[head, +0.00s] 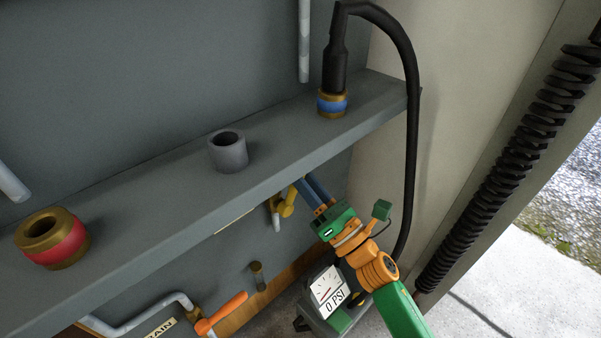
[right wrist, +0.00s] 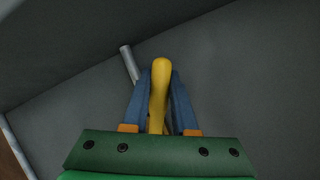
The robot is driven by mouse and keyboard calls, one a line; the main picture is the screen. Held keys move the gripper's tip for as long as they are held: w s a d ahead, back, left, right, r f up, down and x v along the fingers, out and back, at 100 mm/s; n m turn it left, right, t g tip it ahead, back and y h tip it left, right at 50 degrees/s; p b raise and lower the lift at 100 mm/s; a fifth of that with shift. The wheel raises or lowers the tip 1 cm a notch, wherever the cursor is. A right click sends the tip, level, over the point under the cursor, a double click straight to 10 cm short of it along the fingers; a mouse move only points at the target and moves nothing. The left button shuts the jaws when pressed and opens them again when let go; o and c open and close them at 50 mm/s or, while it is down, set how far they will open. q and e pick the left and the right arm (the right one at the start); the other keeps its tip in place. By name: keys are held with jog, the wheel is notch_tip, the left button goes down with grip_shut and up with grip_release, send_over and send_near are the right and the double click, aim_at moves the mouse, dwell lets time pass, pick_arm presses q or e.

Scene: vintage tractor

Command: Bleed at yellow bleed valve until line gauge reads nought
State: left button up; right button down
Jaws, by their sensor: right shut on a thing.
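The yellow bleed valve (head: 288,202) is under the grey shelf on the back panel. Its yellow handle (right wrist: 158,90) stands between the blue fingers of my right gripper (right wrist: 160,95) in the right wrist view. My right gripper also shows in the head view (head: 304,190), shut on that handle. The line gauge (head: 328,287) has a white face with a red needle and reads 0 PSI. It sits low, beside my right arm, which covers part of its housing. My left gripper is not in view.
The grey shelf (head: 170,210) overhangs the valve. On it are a red-banded coupling (head: 52,240), a grey socket (head: 228,152) and a blue-banded coupling (head: 332,103) with a black hose (head: 413,130). An orange-handled lever (head: 222,313) is lower left. A coiled black hose (head: 520,150) hangs right.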

jog(key=c, duration=0.7)
grip_release()
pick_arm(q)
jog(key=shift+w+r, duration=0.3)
pick_arm(e)
jog(key=v, duration=0.7)
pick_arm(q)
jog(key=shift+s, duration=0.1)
